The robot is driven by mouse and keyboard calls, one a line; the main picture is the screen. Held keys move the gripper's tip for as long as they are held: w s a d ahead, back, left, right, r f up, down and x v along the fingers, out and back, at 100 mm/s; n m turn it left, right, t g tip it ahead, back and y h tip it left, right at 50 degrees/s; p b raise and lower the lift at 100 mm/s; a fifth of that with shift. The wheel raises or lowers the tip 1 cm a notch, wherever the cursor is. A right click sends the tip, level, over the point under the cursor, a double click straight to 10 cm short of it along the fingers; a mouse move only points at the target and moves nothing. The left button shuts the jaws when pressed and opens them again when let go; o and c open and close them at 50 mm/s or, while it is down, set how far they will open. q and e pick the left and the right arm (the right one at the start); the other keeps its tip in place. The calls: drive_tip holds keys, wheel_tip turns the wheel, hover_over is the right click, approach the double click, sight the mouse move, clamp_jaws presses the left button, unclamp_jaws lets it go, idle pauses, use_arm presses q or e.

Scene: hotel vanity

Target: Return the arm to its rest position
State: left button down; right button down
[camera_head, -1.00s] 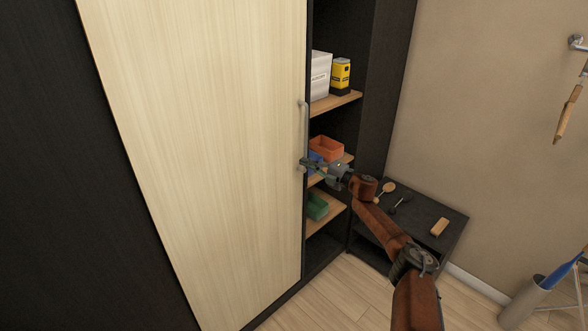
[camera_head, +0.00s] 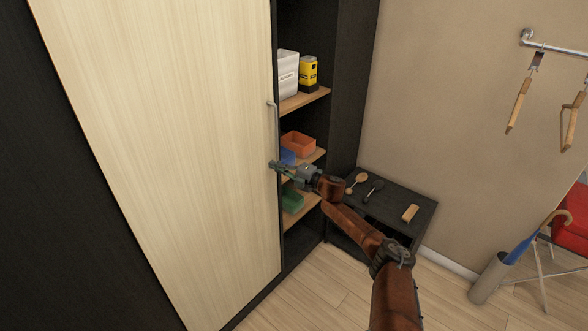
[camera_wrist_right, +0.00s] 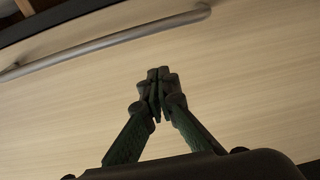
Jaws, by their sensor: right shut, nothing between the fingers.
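My right arm (camera_head: 350,222), reddish brown, reaches from the bottom right toward the open shelves. My right gripper (camera_head: 274,166) is at the edge of the light wood sliding door (camera_head: 170,150), near the lower end of its metal handle (camera_head: 275,125). In the right wrist view the fingers (camera_wrist_right: 156,90) are closed together and empty in front of the door panel. The handle (camera_wrist_right: 110,40) passes above the fingertips there, apart from them in the picture. Whether the fingers touch the door I cannot tell. My left gripper is not in view.
The shelves hold a white box (camera_head: 287,75), a yellow can (camera_head: 308,74), an orange bin (camera_head: 298,144) and a green bin (camera_head: 292,200). A dark side table (camera_head: 400,195) carries brushes and a wooden block (camera_head: 410,213). An umbrella stand (camera_head: 490,280) and red chair (camera_head: 572,228) are at right.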

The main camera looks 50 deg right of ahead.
drive_tip(key=s+p, duration=0.1)
drive_tip(key=s, duration=0.6)
drive_tip(key=shift+s+d, duration=0.25)
drive_tip(key=shift+d, duration=0.05)
drive_tip(key=shift+f, duration=0.2)
